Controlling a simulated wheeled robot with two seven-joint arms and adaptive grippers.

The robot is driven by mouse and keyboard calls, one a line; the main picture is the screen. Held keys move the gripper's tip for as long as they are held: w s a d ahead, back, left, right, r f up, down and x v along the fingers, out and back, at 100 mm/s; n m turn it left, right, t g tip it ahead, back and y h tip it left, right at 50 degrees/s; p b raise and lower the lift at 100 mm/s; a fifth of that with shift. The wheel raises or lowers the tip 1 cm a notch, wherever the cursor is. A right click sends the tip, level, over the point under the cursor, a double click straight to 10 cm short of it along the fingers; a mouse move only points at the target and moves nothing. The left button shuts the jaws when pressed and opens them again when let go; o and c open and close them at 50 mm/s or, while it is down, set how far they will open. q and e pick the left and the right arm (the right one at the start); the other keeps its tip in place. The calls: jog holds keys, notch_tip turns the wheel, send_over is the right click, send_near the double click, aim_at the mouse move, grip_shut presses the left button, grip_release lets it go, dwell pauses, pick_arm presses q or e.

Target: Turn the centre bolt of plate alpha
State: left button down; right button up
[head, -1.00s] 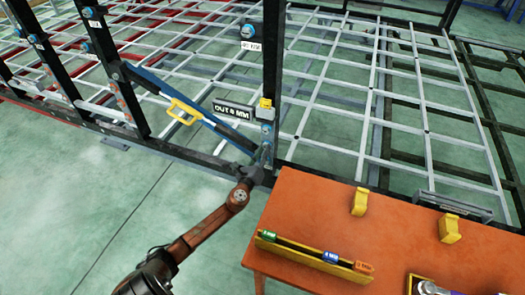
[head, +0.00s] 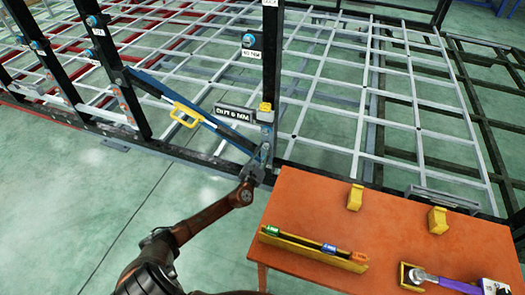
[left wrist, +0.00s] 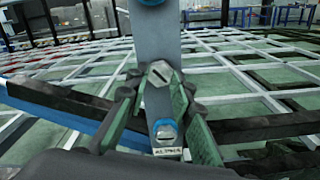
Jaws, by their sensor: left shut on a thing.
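Plate alpha is the upright grey plate (left wrist: 157,42) with an ALPHA label (left wrist: 168,152) at its foot in the left wrist view. Its centre bolt (left wrist: 160,72) is a slotted grey hex head. Blue-collared bolts show above (left wrist: 150,2) and below (left wrist: 165,130) it. My left gripper (left wrist: 160,85) is shut on the centre bolt, a green-padded finger on each side. In the head view my left gripper (head: 258,172) is at the foot of the black post (head: 270,60), partly hidden by its own wrist. My right gripper is not in view.
A dark sign (head: 234,114) and a blue bar (head: 185,108) with a yellow handle (head: 184,114) are close to the post. The orange table (head: 320,215) stands right of my arm, with a yellow rack (head: 300,248) and a purple-handled tool (head: 445,285). Floor to the left is clear.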

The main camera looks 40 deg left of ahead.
pick_arm(q)
jog(key=shift+s+d+f+m+p, duration=0.15)
jog(key=shift+m+p, duration=0.25)
jog(key=shift+m, duration=0.4)
jog(key=shift+f, duration=0.1)
jog(key=c, duration=2.1)
grip_release()
jog(key=o, duration=0.4)
jog(key=shift+r, duration=0.2)
jog(key=shift+s, duration=0.15)
jog(key=v, duration=1.1)
jog(key=shift+s, duration=0.25)
